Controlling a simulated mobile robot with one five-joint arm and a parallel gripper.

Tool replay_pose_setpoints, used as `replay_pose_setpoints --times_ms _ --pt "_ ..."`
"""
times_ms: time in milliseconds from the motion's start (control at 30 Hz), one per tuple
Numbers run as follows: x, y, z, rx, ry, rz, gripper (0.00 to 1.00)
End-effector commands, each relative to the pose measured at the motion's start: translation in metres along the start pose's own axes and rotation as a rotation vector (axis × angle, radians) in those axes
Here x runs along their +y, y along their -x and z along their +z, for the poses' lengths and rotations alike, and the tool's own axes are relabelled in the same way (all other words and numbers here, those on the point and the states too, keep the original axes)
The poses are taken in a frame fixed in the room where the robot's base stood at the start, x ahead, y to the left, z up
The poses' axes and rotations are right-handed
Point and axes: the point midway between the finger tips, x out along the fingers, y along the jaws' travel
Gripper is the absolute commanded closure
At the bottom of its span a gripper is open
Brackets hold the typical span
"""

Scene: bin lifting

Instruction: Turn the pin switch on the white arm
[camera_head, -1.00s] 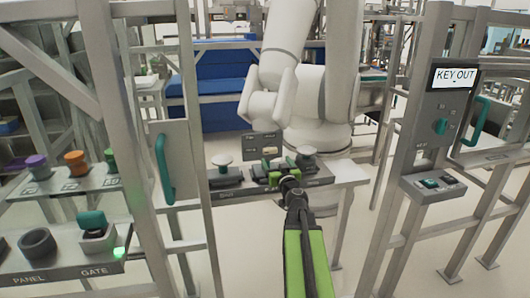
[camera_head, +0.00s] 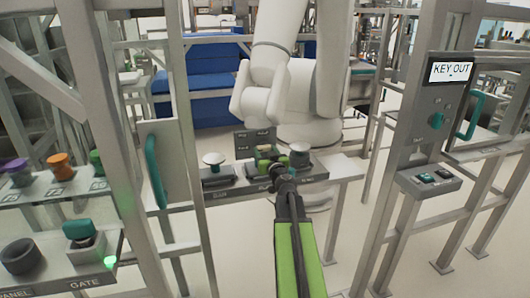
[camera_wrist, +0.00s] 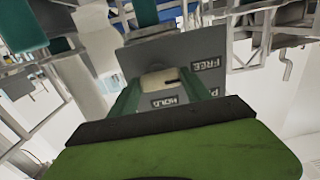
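The white arm (camera_head: 312,95) stands behind a low bench, its links rising out of the top of the head view. A small grey plate (camera_head: 250,147) with a pin switch stands on the bench in front of it. In the wrist view the grey plate (camera_wrist: 205,62) bears the upside-down words FREE and HOLD, and the pale pin switch (camera_wrist: 160,80) is in its middle. My gripper (camera_wrist: 160,84) has two green fingers set apart, one on each side of the switch. I cannot tell whether they touch it. In the head view the wrist partly hides the bench front.
The bench panel (camera_head: 222,192) carries a white mushroom knob (camera_head: 213,160) and a dark-teal knob (camera_head: 299,155) close to my gripper. A KEY OUT post (camera_head: 425,120) stands right, and a post with a teal handle (camera_head: 156,170) left. A GATE panel (camera_head: 60,272) is lower left.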

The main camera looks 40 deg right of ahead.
Motion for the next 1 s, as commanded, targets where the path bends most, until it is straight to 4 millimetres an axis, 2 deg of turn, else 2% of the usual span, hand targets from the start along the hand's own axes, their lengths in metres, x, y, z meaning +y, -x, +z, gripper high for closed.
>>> replay_pose_setpoints --times_ms 33,200,233,567,1000 --pt "0.0007 0.0 0.0 0.0 0.0 0.002 0.62" --pt "0.0 -0.0001 0.0 0.0 0.0 0.002 0.84" --pt "0.0007 -0.0042 0.0 0.0 0.0 -0.004 0.84" --pt "-0.0034 -0.0003 -0.0002 0.0 -0.065 0.0 0.84" --pt "-0.0041 0.0001 -0.0015 -0.001 -0.421 -0.001 0.84"
